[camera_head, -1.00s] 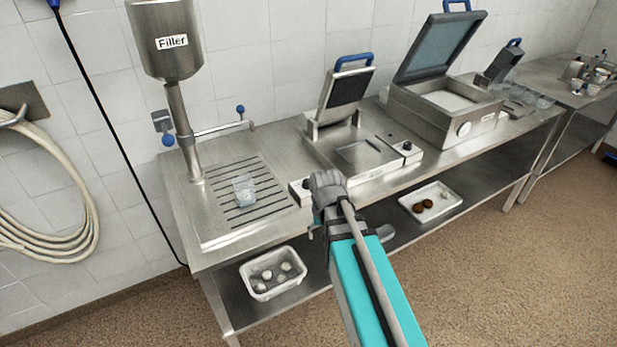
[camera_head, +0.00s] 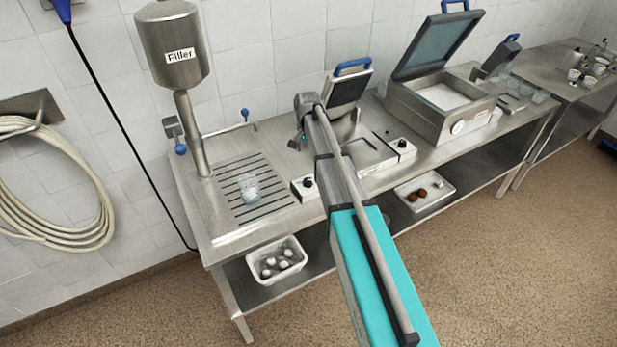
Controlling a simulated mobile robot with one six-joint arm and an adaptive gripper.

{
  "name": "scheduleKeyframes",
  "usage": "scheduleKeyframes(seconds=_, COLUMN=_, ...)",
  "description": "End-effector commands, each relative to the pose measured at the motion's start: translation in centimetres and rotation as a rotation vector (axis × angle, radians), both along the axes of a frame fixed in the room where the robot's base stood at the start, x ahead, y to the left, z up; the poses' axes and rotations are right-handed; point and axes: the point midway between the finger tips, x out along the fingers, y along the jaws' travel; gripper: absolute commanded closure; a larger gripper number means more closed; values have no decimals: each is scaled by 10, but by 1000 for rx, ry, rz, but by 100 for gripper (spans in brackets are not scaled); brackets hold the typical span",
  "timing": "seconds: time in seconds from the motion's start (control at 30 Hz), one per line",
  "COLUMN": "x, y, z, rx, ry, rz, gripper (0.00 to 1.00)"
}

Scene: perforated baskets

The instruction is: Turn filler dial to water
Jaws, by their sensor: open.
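The filler (camera_head: 172,45) is a grey metal tank on a slanted post at the left end of the steel counter, with a label on its front. Blue knobs on levers, one at the post (camera_head: 180,149) and one at the end of a thin pipe (camera_head: 245,114), sit below the tank. A small control box with a black dial (camera_head: 308,182) stands at the counter's front edge; which setting it points to is too small to read. My gripper (camera_head: 297,143) is open and empty, small in view, above the counter behind the control box and right of the pipe, apart from both.
A clear cup (camera_head: 249,188) stands on the slotted drain grate (camera_head: 226,193). An open hinged press (camera_head: 348,88) is right behind my arm, and an open lidded cooker (camera_head: 440,95) is farther right. Trays (camera_head: 276,262) with food sit on the lower shelf. A hose hangs on the left wall.

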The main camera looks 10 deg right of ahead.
Motion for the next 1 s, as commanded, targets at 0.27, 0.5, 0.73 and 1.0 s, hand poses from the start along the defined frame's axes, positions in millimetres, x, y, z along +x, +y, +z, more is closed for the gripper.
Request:
scheduleKeyframes(seconds=0.27, x=-1, y=-1, z=-1, rx=0, ry=0, rz=1, gripper=18)
scheduleKeyframes(seconds=0.5, x=-1, y=-1, z=-7, rx=0, ry=0, rz=1, gripper=18)
scheduleKeyframes(seconds=0.73, x=-1, y=-1, z=-21, rx=0, ry=0, rz=1, gripper=18)
scheduleKeyframes(seconds=1.0, x=-1, y=-2, z=-42, rx=0, ry=0, rz=0, gripper=18)
